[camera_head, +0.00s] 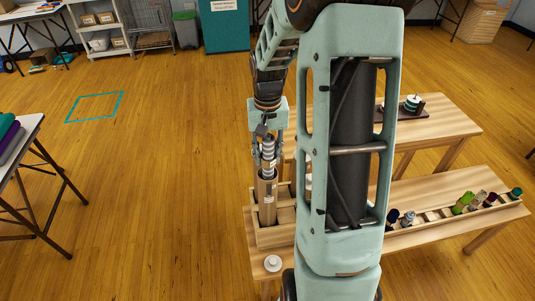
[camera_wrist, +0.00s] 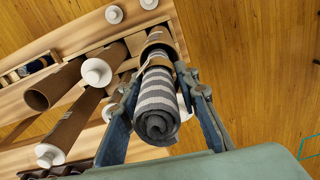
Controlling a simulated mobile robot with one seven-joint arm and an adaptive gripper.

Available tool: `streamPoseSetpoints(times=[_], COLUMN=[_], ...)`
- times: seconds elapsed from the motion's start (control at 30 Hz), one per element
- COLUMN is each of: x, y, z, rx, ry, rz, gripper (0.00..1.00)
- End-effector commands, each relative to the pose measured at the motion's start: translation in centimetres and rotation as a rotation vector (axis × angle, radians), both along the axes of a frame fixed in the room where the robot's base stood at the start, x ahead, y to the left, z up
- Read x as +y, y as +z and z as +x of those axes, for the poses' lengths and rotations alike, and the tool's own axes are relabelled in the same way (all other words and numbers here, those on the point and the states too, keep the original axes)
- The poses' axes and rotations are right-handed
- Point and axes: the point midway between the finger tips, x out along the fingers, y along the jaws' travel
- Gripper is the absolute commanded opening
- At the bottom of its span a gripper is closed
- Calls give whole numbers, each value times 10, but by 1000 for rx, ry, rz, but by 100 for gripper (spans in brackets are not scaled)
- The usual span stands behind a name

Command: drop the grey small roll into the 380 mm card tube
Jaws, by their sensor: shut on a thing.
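The grey small roll (camera_head: 268,152) has light and dark stripes and stands nearly upright between the fingers of my gripper (camera_head: 268,146). In the wrist view the striped roll (camera_wrist: 157,98) shows its spiral end towards the camera, with my gripper (camera_wrist: 163,84) shut on its sides. Its lower end meets the open mouth of a brown card tube (camera_head: 266,194) and appears to sit just inside the rim. The tube also shows in the wrist view (camera_wrist: 156,38). Its length cannot be read, and how deep the roll sits is hidden.
The tube stands in a wooden rack (camera_head: 272,237) on a wooden table (camera_head: 415,240). Another open tube (camera_wrist: 50,88) and white-capped tubes (camera_wrist: 72,125) stand close by. A white cap (camera_head: 273,263) is at the table's front left. Coloured rolls (camera_head: 463,203) lie in a holder at right.

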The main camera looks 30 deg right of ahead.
Motion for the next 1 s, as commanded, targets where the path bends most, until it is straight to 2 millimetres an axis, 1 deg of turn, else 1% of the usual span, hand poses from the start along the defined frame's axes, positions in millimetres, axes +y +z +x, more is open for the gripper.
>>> streamPoseSetpoints(times=[0.07,0.1,0.27,0.53,0.67,0.77,1.0], x=[0,0,0,0,-1,-1,0], y=[0,0,0,1,10,26,79], z=[0,0,0,0,1,1,1], rx=[0,0,0,-1,-4,-6,-7], ry=[0,0,0,0,-1,-1,0], rz=[0,0,0,0,-1,-2,-2], gripper=[4,32,49,49,49,49,49])
